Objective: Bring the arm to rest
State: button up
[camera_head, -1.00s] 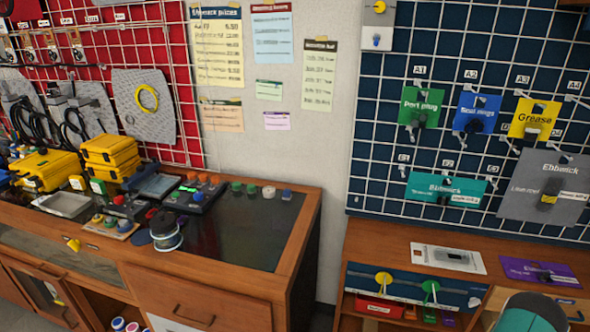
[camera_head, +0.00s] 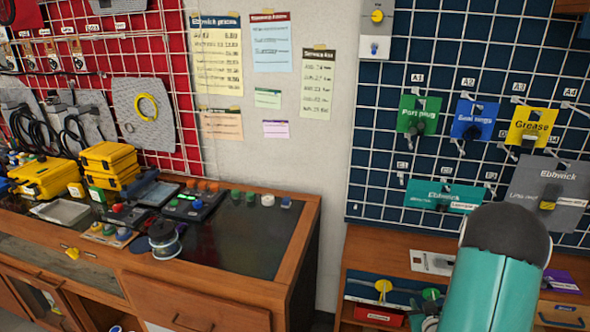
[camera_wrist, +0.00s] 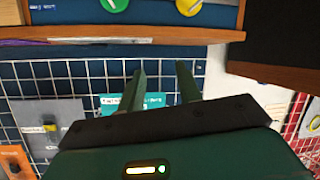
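My gripper (camera_wrist: 163,82) shows in the wrist view with its two fingers apart and nothing between them. The fingers reach toward a wire grid with cards hanging on it; I see no contact with it. In the head view a teal link of my arm (camera_head: 492,290) with a dark rounded joint (camera_head: 506,232) rises at the lower right, in front of the right-hand bench. The gripper itself is not visible in the head view.
A blue panel with a white grid (camera_head: 400,150) holds the Port plug card (camera_head: 418,112), Grease card (camera_head: 531,126) and a teal Ebbwick card (camera_head: 442,197). The left bench (camera_head: 250,240) carries yellow cases (camera_head: 108,160) and a spool (camera_head: 165,240). Its right part is mostly bare.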

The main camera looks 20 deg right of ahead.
jog(key=w+a+r+g+y, duration=0.2)
jog(key=w+a+r+g, duration=0.1)
jog(key=a+r, duration=1.55)
jog(key=s+a+r+n+g+y, duration=0.1)
jog(key=s+a+r+g, duration=0.1)
jog(key=s+a+r, duration=0.3)
jog(key=s+a+r+n+g+y, duration=0.1)
jog(key=s+a+r, duration=0.4)
jog(key=s+a, duration=0.7)
jog(key=shift+a+r+g+y, duration=0.2)
jog(key=shift+r+g+y, duration=0.15)
jog(key=shift+y, duration=0.45)
